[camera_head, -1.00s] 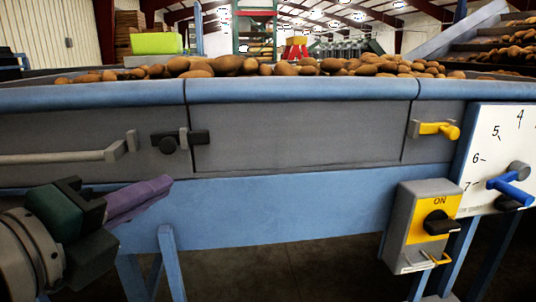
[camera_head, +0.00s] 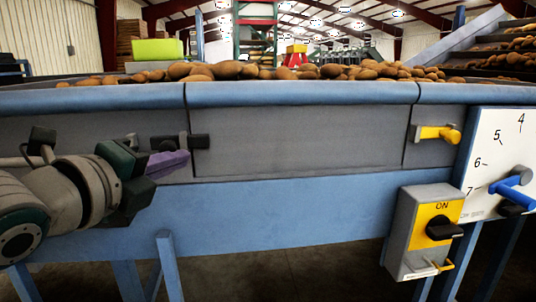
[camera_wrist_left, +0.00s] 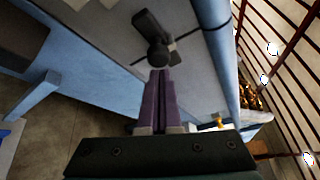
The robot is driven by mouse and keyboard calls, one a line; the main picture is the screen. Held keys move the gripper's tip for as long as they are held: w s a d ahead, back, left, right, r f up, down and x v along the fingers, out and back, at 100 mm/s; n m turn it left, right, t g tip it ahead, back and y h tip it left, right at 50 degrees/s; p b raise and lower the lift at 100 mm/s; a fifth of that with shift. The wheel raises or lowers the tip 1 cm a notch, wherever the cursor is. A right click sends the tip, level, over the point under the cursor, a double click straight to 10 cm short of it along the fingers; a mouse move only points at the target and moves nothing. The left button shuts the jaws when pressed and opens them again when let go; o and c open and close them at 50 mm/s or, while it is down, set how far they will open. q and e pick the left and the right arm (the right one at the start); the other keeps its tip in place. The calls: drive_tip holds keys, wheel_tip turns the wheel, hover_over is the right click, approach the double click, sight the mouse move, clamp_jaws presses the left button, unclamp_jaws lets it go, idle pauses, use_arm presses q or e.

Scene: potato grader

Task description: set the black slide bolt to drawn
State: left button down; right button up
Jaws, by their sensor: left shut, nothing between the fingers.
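The black slide bolt (camera_head: 198,141) sits on the grey front panel, across the seam between two panels. In the head view its round knob is partly hidden behind my left gripper (camera_head: 184,158). In the left wrist view the bolt's bar (camera_wrist_left: 146,24) and knob (camera_wrist_left: 158,55) show just beyond the fingertips of my left gripper (camera_wrist_left: 160,74). The purple fingers are shut together with nothing between them. Their tips are at or very near the knob; I cannot tell whether they touch it. My right gripper is not in view.
A yellow-handled latch (camera_head: 438,133) is on the panel at the right. Potatoes (camera_head: 230,70) lie behind the blue rail. The middle panel front is clear.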

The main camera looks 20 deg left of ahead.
use_arm(q)
drive_tip(key=a, duration=0.1)
drive_tip(key=s+a+p, duration=0.1)
drive_tip(key=s+a, duration=0.1)
drive_tip(key=a, duration=0.1)
drive_tip(key=shift+s, duration=0.25)
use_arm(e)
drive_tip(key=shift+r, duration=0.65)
